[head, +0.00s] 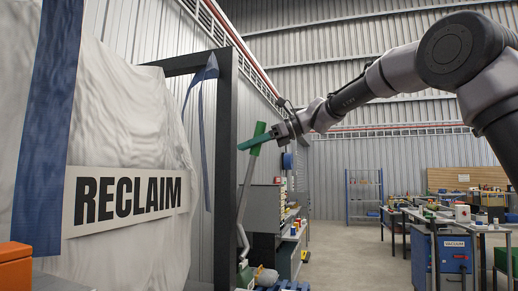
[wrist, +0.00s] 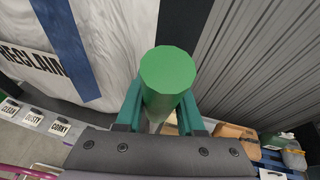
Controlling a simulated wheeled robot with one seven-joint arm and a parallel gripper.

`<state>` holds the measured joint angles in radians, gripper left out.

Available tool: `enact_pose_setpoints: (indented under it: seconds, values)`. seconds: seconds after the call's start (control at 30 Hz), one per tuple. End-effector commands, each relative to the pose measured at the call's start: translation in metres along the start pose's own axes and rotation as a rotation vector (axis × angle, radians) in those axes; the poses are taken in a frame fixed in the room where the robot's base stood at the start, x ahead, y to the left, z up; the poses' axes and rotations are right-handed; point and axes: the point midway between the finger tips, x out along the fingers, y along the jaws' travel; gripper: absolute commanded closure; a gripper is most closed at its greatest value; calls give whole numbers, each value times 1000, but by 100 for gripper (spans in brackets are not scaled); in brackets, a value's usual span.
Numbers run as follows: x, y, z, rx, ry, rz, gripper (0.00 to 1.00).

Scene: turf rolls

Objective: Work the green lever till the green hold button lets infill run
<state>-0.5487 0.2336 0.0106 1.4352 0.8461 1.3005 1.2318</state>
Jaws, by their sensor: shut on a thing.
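The green lever shows in the head view as a dark green grip (head: 259,129) on a long pale grey shaft (head: 246,190) that runs down, leaning slightly, to a low mount. My gripper (head: 256,141) is shut around the grip near its top. In the wrist view the round green end of the grip (wrist: 167,75) sits between the two teal fingers of my gripper (wrist: 161,112), a finger on each side. The lower shaft is mostly hidden in that view. I cannot make out the green hold button in either view.
A white bulk bag with a RECLAIM sign (head: 130,198) and blue straps hangs in a dark frame (head: 224,150) left of the lever. Small labelled signs (wrist: 33,118) lie at lower left in the wrist view. Workbenches (head: 440,220) stand right; the floor between is open.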

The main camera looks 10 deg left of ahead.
Motion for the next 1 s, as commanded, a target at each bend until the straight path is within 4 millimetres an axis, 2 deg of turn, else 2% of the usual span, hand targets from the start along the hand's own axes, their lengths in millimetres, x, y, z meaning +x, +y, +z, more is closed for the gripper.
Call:
enact_pose_setpoints:
  seconds: [0.3, 0.33, 0.4, 0.77, 0.87, 1.0]
  values:
    - [1, -1, 1, 2, 7, -1, 100]
    - [1, -1, 1, 2, 6, -1, 59]
    - [1, -1, 1, 2, 6, -1, 33]
    - [-2, -1, 1, 2, 6, -2, 33]
    - [-12, -2, 1, 2, 7, -4, 33]
    - [-38, -2, 1, 2, 6, -6, 33]
